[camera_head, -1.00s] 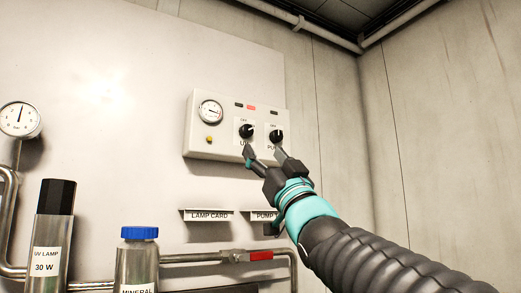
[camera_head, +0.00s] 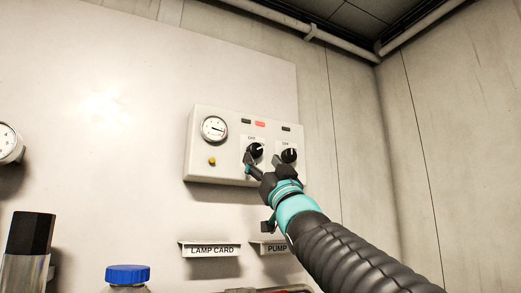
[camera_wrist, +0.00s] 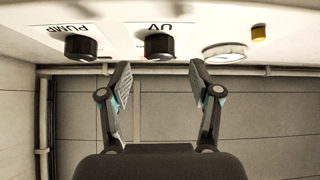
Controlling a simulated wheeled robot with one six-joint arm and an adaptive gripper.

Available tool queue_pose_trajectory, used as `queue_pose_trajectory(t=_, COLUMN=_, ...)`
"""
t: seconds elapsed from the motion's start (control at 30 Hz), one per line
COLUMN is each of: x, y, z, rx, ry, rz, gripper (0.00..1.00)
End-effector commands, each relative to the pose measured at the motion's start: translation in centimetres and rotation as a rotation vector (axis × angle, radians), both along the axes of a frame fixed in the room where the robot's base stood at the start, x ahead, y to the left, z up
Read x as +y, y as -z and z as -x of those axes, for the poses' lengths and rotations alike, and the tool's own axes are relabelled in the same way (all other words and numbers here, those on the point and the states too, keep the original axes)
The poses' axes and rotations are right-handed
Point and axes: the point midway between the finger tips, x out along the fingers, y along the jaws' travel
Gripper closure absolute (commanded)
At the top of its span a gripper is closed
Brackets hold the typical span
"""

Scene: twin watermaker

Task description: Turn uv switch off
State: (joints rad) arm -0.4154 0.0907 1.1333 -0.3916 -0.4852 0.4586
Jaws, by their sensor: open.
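The UV switch is a black round knob (camera_head: 255,149) on a white control box (camera_head: 205,168) on the wall. In the wrist view, which is upside down, the UV knob (camera_wrist: 160,46) sits between the two fingertips, below the printed "UV" label. My gripper (camera_head: 262,161) is open and empty, with its fingers spread just below the UV knob. In the wrist view my gripper (camera_wrist: 160,72) shows a finger on each side, and no contact with the knob is visible. A red indicator (camera_head: 260,124) glows above the knob.
The pump knob (camera_head: 289,155) is close on the right of the UV knob. A round gauge (camera_head: 214,129) and a yellow button (camera_head: 212,161) are on the left of the box. Lamp card (camera_head: 211,250) and pump (camera_head: 272,248) holders stick out below.

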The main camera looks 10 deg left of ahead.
Motion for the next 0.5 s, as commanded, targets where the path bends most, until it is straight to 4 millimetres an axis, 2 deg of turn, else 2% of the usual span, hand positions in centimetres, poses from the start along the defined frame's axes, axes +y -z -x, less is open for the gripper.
queue_pose_trajectory(t=0.03, x=0.4, y=-0.8, z=-0.5, rx=0.000, ry=-0.001, rz=0.001, gripper=0.37)
queue_pose_trajectory(t=0.2, x=1.1, y=-2.1, z=-1.5, rx=0.000, ry=0.001, rz=0.001, gripper=0.37)
queue_pose_trajectory(t=0.5, x=1.4, y=-2.5, z=-2.0, rx=0.000, ry=0.002, rz=0.001, gripper=0.37)
